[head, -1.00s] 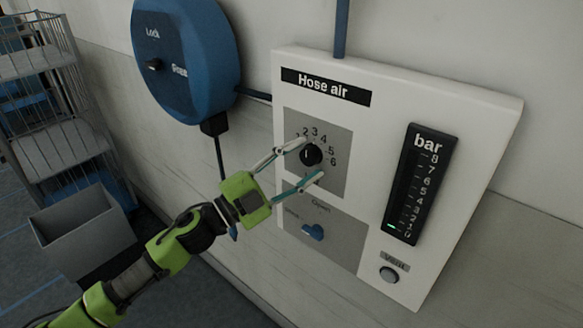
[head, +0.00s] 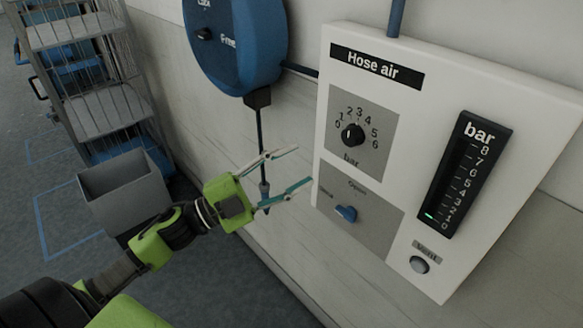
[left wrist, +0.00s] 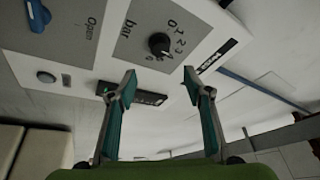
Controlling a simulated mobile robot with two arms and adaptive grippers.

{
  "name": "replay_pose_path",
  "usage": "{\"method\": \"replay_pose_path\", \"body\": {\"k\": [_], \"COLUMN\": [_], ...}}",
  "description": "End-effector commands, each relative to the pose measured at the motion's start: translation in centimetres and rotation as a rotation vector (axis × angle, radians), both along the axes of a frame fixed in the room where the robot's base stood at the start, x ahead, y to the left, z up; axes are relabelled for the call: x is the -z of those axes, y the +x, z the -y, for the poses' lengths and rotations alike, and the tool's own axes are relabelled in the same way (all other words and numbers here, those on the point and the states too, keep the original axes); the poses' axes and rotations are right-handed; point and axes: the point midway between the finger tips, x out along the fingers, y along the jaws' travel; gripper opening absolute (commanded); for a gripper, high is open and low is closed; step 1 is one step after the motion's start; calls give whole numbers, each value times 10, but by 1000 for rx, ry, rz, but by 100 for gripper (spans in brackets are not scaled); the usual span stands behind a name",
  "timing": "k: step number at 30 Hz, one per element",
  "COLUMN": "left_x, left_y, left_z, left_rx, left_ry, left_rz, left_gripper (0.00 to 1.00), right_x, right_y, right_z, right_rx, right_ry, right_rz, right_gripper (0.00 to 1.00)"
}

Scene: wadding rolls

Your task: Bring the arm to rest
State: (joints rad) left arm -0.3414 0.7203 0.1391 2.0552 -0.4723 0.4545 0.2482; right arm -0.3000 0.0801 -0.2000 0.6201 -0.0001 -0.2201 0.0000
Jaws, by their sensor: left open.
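My left gripper (head: 302,166) is open and empty in the head view. It is in front of the wall, left of the white "Hose air" panel (head: 308,262) or just at its left edge. In the left wrist view its two fingers (left wrist: 160,85) are spread apart, with the panel (left wrist: 75,48) beyond them. The black numbered knob (head: 353,134) on the panel is apart from the fingers; it also shows in the left wrist view (left wrist: 159,44). My right gripper is in neither view.
Below the knob is a blue valve handle (head: 346,213). The bar gauge (head: 465,175) is lit near its bottom, above the round Vent button (head: 419,264). A blue hose reel (head: 236,45) hangs on the wall. A grey bin (head: 125,190) and a wire-sided cart (head: 85,75) stand at left.

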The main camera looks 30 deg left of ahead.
Motion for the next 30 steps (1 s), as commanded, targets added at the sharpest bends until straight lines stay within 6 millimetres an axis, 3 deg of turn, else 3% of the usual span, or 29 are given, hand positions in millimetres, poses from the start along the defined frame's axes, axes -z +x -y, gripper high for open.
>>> {"method": "replay_pose_path", "body": {"k": [15, 19, 23, 27, 30], "left_x": [1, 23, 86, 185, 259], "left_y": [0, 10, 30, 39, 33], "left_z": [-1, -15, -51, -93, -114], "left_rx": [-2, -49, -165, -325, -427], "left_ry": [-2, -27, -90, -167, -211], "left_rz": [-2, -47, -168, -351, -486], "left_gripper": [46, 46, 46, 46, 46], "right_x": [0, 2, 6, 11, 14], "right_y": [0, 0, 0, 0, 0], "right_z": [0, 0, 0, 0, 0], "right_rx": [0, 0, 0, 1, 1], "right_ry": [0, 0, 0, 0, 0], "right_rz": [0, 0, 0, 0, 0], "right_gripper": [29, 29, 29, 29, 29]}}
